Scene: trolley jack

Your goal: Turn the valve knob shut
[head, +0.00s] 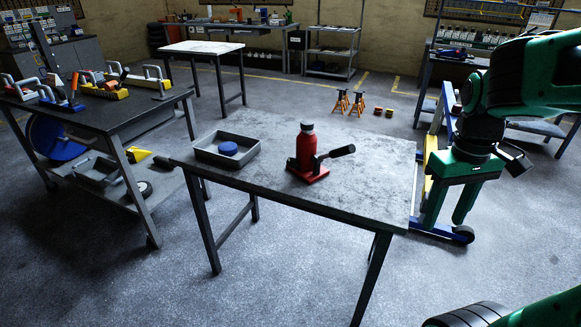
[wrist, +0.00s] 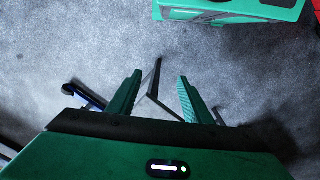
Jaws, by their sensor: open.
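A red bottle jack (head: 307,150) with a dark cap stands upright on its red base on the grey table (head: 350,208) in the head view. A black-gripped lever (head: 335,153) sticks out from its right side. I cannot make out the valve knob at this size. My green gripper (head: 448,212) hangs fingers down beyond the table's right edge, apart from the jack and lower than the tabletop at its tips. In the wrist view my gripper (wrist: 157,97) is open and empty, with floor below it. The jack does not show in that view.
A grey tray (head: 199,150) with a blue round thing (head: 228,148) sits left of the jack. A tool-laden trolley (head: 118,112) stands at the left. A blue and yellow frame (head: 432,165) is close behind my gripper. The tabletop's front and right are clear.

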